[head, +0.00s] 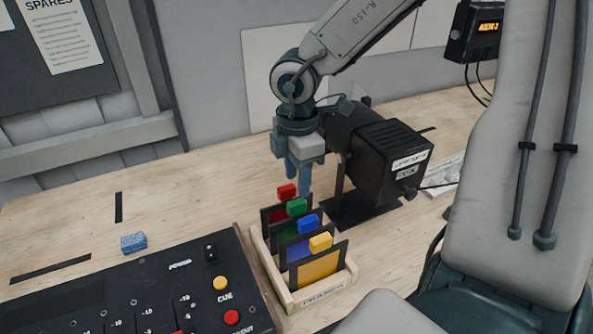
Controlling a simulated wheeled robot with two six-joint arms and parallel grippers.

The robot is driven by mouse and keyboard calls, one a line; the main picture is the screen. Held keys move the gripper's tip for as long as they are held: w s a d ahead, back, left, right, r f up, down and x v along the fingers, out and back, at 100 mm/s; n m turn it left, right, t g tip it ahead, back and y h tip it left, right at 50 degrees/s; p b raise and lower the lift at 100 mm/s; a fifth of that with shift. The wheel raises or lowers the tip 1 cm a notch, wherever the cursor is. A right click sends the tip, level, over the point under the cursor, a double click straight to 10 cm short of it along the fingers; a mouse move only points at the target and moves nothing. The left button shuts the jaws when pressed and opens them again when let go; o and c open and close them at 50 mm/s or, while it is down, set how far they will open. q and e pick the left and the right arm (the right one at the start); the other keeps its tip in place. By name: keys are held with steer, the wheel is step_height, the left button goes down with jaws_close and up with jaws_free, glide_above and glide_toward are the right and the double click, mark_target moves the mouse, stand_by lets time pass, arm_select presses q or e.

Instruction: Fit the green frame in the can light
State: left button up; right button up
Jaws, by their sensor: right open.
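The green frame stands in a wooden rack (276,286) on the bench, its green tab (297,206) upward. It is second from the back, between the red frame (286,190) and the blue frame (309,224); the yellow frame (318,272) is at the front. Most of the green frame's face is hidden by the frames before it. The can light (385,155) is a black box-shaped lamp behind and right of the rack; its front opening cannot be made out. My right gripper (298,187) is open and empty, fingers pointing down above the back of the rack, close to the red and green tabs. My left gripper is out of view.
A black control panel (135,295) with knobs and buttons lies left of the rack. A blue block (133,242) sits behind it. A pale sheet (446,175) lies right of the lamp. The bench at left is mostly clear, with black tape strips.

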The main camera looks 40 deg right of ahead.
mark_target(297, 202)
step_height(297, 202, down, 8)
steer(key=b, duration=0.6)
steer(key=shift+r, duration=0.25)
steer(key=shift+w+f+b, duration=0.1)
steer(key=shift+f+b, duration=0.45)
steer(key=shift+b, duration=0.15)
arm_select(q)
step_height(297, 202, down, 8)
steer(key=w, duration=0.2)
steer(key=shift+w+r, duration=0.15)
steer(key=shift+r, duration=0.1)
arm_select(e)
steer(key=shift+r, duration=0.1)
steer(key=shift+c, duration=0.6)
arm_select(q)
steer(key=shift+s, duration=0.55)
arm_select(e)
jaws_close()
